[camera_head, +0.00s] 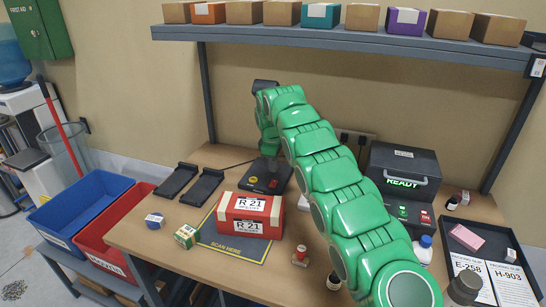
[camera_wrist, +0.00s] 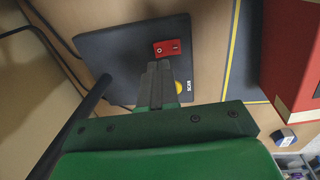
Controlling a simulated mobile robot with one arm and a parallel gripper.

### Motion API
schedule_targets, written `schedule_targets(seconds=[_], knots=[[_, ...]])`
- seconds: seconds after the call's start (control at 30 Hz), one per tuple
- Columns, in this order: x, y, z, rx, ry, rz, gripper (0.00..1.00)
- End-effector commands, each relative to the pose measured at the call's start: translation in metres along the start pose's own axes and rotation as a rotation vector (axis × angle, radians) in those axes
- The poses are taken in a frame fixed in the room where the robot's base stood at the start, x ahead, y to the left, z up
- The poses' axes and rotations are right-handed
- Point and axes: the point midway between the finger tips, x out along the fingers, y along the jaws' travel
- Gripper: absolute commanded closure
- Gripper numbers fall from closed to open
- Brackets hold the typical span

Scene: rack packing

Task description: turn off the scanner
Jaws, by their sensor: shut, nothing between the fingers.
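The scanner's dark base (camera_head: 256,184) stands on the bench behind the red case. In the wrist view the base (camera_wrist: 115,50) carries a red rocker switch (camera_wrist: 167,47) and a yellow button marked SCAN (camera_wrist: 179,87), which my fingers partly cover. My gripper (camera_wrist: 159,64) is shut and empty. Its tips show just below the red switch in the wrist view, over the base; I cannot tell whether they touch it. In the head view my green arm reaches over the bench to the base and hides part of the scanner.
A red case marked R 21 (camera_head: 248,216) stands on the scan mat (camera_head: 232,244), close right of the base in the wrist view. A dark machine reading READY (camera_head: 403,165) stands right. Small boxes, bottles and a tray (camera_head: 507,262) lie around. A loaded shelf (camera_head: 350,38) spans above.

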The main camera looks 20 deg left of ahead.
Motion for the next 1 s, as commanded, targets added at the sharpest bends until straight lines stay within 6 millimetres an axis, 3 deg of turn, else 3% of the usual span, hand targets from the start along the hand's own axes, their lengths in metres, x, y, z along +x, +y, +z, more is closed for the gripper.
schedule_targets(seconds=[0.2,0.4,1.0], knots=[[0.033,-0.001,0.0,0.0,-0.001,-0.002,1.0],[0.049,0.0,0.0,0.0,0.001,0.001,1.0],[0.056,0.002,0.0,0.0,0.001,0.001,1.0]])
